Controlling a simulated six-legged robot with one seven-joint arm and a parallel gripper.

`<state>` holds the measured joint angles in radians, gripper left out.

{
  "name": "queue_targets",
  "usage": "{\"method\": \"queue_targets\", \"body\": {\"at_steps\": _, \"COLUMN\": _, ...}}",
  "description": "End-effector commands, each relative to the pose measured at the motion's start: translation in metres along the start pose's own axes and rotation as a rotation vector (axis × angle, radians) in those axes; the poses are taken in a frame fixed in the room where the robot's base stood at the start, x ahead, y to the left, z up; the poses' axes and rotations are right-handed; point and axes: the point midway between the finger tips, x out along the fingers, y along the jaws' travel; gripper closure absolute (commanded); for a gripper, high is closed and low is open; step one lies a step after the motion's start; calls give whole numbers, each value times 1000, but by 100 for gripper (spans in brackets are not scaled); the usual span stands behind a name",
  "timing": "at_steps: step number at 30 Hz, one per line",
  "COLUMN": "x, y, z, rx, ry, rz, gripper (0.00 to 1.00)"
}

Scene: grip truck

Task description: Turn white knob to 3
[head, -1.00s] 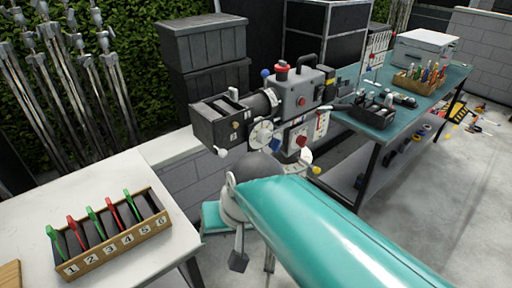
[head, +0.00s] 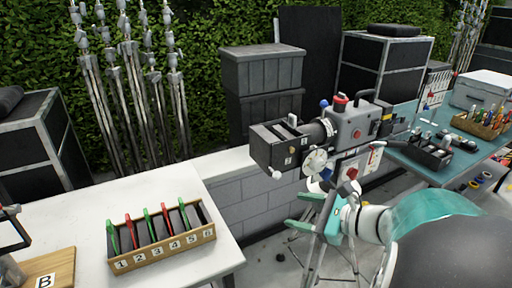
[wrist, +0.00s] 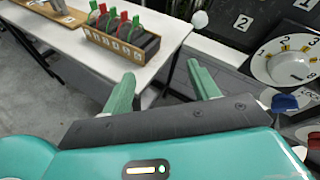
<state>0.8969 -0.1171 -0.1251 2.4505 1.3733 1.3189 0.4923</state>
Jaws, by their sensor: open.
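The camera rig (head: 352,122) has a round white numbered dial (head: 315,161) on its near face. In the wrist view the dial (wrist: 285,55) is at the upper right, partly cut off, with 1, 2 and 3 and yellow marks readable; I cannot tell its setting. A small white ball knob (head: 276,174) sticks out left of the dial and also shows in the wrist view (wrist: 200,19). My gripper (head: 306,208) is below the dial, with its teal fingers apart and empty. In the wrist view the fingers (wrist: 160,76) point past the dial's left, touching nothing.
A blue knob (wrist: 284,102) and a red knob (head: 351,173) sit below the dial, close to my gripper's right. A white table (head: 90,220) with a numbered slot rack (head: 165,253) stands at the left. A teal workbench (head: 425,165) with tools stands at the right.

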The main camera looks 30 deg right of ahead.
Motion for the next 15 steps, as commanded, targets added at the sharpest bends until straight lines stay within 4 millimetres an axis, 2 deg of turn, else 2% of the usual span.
{"method": "queue_targets", "body": {"at_steps": 1, "x": -19, "y": -23, "z": -15, "rx": 112, "ry": -37, "rz": -115, "gripper": 40}}
{"method": "queue_targets", "body": {"at_steps": 3, "x": -45, "y": -50, "z": -30, "rx": 231, "ry": -94, "rz": -257, "gripper": 40}}
{"method": "queue_targets", "body": {"at_steps": 7, "x": -85, "y": -81, "z": -50, "rx": 368, "ry": -176, "rz": -445, "gripper": 40}}
{"method": "queue_targets", "body": {"at_steps": 9, "x": -96, "y": -88, "z": -56, "rx": 399, "ry": -201, "rz": -497, "gripper": 40}}
{"method": "queue_targets", "body": {"at_steps": 11, "x": -100, "y": -92, "z": -58, "rx": 412, "ry": -211, "rz": -515, "gripper": 40}}
{"method": "queue_targets", "body": {"at_steps": 15, "x": -90, "y": -97, "z": -56, "rx": 412, "ry": -214, "rz": -515, "gripper": 40}}
